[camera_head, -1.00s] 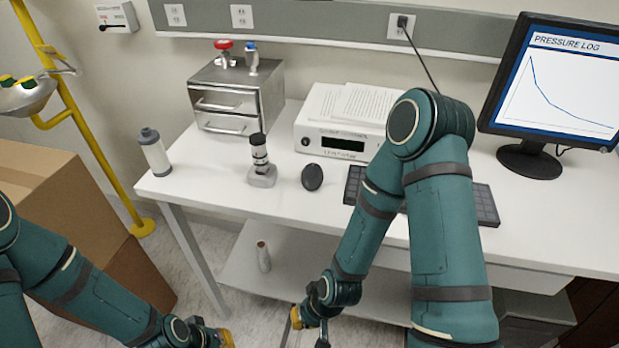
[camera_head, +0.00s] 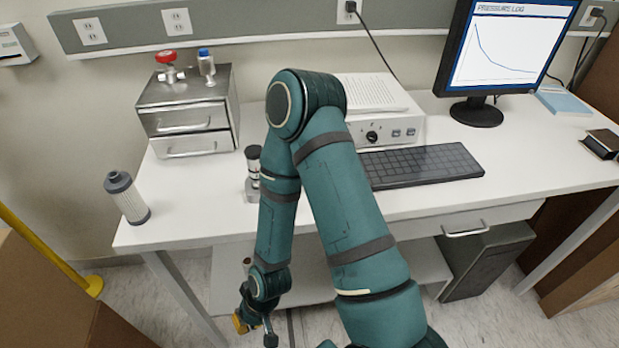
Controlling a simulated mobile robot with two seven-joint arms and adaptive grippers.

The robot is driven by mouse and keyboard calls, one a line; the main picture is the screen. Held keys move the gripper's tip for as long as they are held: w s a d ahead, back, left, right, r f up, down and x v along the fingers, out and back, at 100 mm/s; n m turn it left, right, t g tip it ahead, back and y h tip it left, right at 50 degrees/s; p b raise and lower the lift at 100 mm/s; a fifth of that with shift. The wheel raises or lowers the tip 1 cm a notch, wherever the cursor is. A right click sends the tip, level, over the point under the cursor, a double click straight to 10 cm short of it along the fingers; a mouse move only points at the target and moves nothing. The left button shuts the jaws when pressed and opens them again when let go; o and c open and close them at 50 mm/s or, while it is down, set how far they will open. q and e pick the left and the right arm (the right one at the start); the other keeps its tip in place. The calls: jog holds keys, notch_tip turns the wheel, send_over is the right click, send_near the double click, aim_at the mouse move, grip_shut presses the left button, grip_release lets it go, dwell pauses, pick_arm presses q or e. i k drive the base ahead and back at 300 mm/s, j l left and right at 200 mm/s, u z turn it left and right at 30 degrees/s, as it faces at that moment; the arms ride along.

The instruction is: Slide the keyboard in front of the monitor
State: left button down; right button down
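The dark keyboard (camera_head: 425,165) lies on the white table, in front of the white instrument and left of the monitor's base. Its left end meets the outline of my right arm. The monitor (camera_head: 510,45) stands at the back right on a round black base and shows a pressure graph. My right arm crosses the middle of the view. Its gripper (camera_head: 256,331) hangs low in front of the table, away from the keyboard, with its fingers apart and nothing seen between them. My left gripper is out of view.
A white instrument (camera_head: 385,128) with papers on top stands behind the keyboard. A blue pad (camera_head: 563,101) and a dark box (camera_head: 602,143) lie right. The table before the monitor is clear.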

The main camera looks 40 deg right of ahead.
aim_at(386, 169)
jog(key=i+j+z, duration=0.1)
jog(key=j+z, duration=0.15)
jog(key=z, duration=0.2)
jog(key=i+j+z, duration=0.1)
jog(key=j+z, duration=0.3)
jog(key=l, duration=0.1)
